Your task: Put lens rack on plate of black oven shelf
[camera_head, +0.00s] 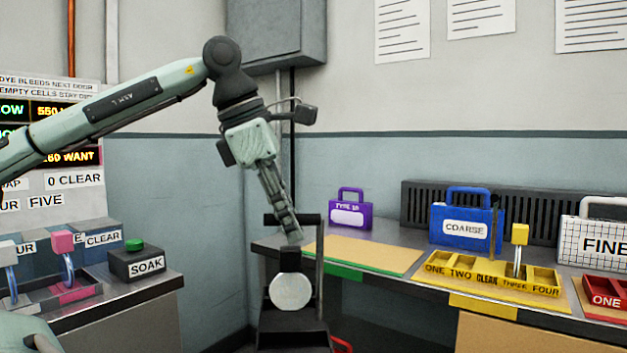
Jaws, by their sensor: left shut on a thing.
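My left gripper (290,232) reaches down in the middle of the camera_head view, shut at the upper part of a dark upright piece. This black piece (290,262) has a bar across its top and a pale round disc (290,291) on its front. It may be the lens rack, but I cannot tell for certain. Below it is a black flat-topped surface (290,335), perhaps part of the oven shelf; whether they touch is unclear. No separate plate can be made out. The fingertips are partly lost against the dark frame.
The right bench holds a purple case (350,213), a blue COARSE case (465,226), a white FINE case (594,236) and a yellow compartment rack (482,283) with a handle. At left, a SOAK box (135,264) with a green button stands beside handled trays.

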